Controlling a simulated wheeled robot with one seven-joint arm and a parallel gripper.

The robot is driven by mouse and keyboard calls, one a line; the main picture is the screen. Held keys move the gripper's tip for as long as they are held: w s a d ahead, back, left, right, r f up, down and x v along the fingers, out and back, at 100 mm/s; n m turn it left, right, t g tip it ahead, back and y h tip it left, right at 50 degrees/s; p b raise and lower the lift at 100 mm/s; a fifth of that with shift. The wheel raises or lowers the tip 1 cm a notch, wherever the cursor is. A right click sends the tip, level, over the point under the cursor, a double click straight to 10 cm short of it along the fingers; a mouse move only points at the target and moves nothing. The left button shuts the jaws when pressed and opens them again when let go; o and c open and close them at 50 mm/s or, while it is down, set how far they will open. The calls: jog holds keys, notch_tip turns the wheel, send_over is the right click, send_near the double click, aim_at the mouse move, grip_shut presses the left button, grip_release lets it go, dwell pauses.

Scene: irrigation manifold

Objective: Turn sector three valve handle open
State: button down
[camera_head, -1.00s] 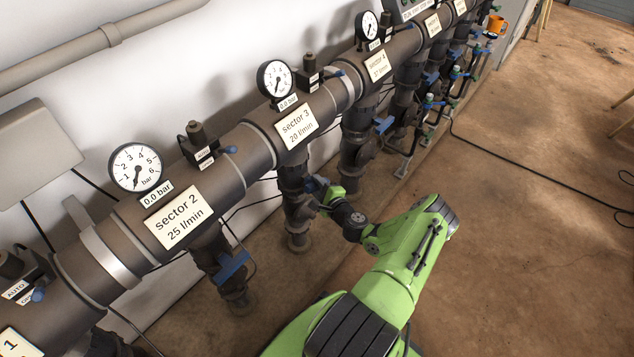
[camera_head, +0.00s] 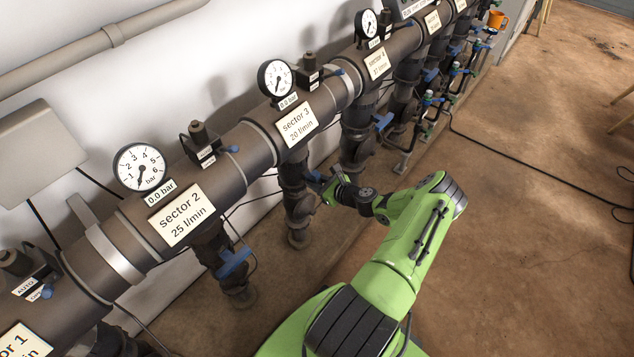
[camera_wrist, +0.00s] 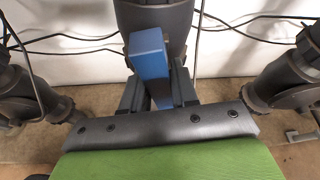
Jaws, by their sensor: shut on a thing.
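The sector three valve (camera_head: 297,207) is on the dark vertical pipe below the label reading "sector 3, 20 l/min" (camera_head: 297,123). Its blue handle (camera_wrist: 148,56) stands between my fingers in the wrist view, with its upper part showing above them. My gripper (camera_wrist: 158,92) is shut on this handle, one dark finger on each side. In the head view my gripper (camera_head: 326,184) reaches the valve from the right and hides most of the handle. The gauge above sector 3 (camera_head: 275,78) reads near zero, with a "0.0 bar" tag under it.
The sector 2 valve with its blue handle (camera_head: 233,262) stands to the left. The sector 4 pipe (camera_head: 357,135) with its blue handle (camera_head: 383,121) stands close on the right. Thin black cables run behind the pipes. The brown floor (camera_head: 530,220) at the right is mostly open.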

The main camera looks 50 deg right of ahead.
jog(key=shift+m+y, duration=0.5)
jog(key=shift+m, duration=0.2)
jog(key=c, duration=1)
grip_release()
jog(key=shift+o, duration=0.2)
jog(key=p+v, duration=0.3)
jog(key=v, duration=1.2)
jog(key=shift+s+r+p, duration=0.2)
jog(key=shift+s+p, duration=0.1)
jog(key=shift+p, duration=0.05)
